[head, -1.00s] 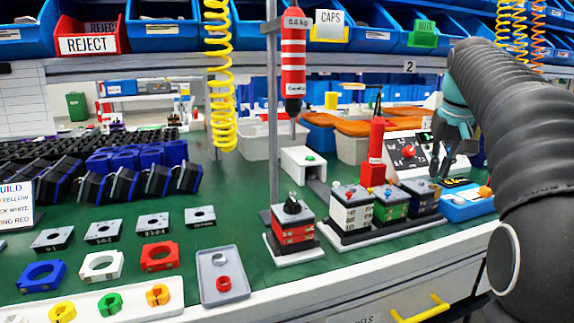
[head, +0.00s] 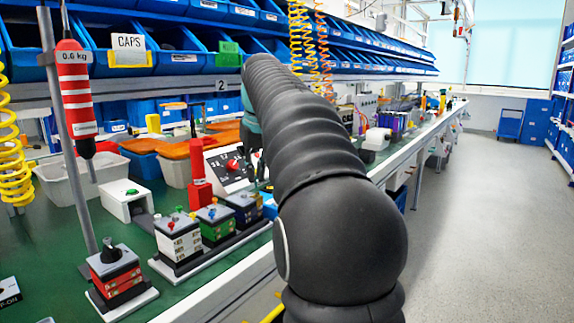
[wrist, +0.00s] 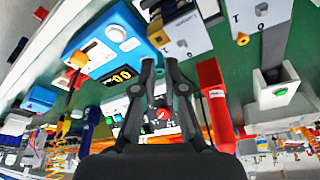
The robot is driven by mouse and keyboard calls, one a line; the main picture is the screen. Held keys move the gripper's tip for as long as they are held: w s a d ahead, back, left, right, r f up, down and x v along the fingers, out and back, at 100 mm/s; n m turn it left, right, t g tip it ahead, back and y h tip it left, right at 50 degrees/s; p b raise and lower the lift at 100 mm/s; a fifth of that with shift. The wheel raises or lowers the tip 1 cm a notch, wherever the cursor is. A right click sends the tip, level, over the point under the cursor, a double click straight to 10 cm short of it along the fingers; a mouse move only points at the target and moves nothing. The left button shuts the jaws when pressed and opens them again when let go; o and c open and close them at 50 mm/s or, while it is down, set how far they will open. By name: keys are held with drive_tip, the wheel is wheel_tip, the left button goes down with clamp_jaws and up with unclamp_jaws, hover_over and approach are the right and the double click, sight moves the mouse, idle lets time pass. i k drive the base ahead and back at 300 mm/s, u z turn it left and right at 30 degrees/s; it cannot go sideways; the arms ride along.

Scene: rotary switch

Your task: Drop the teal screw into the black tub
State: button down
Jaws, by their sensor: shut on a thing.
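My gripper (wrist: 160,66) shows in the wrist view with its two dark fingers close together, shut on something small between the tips. The held piece is too small and dark to make out; a teal screw does not show clearly elsewhere. In the head view my dark arm covers the centre and hides most of the gripper, which is over the bench near the switch panel (head: 232,165). I cannot pick out the black tub in either view.
A red upright tool (wrist: 215,105) stands close beside the gripper in the wrist view. A blue boxed device (wrist: 112,45) is on its other side. Small stacked blocks (head: 178,238) line the bench's front edge. A red hanging driver (head: 75,95) is at left. The aisle floor (head: 465,220) is clear.

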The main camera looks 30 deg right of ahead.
sight(363, 156)
drive_tip(key=z, duration=2.7)
drive_tip(key=i, duration=2.8)
drive_tip(key=u, duration=3.3)
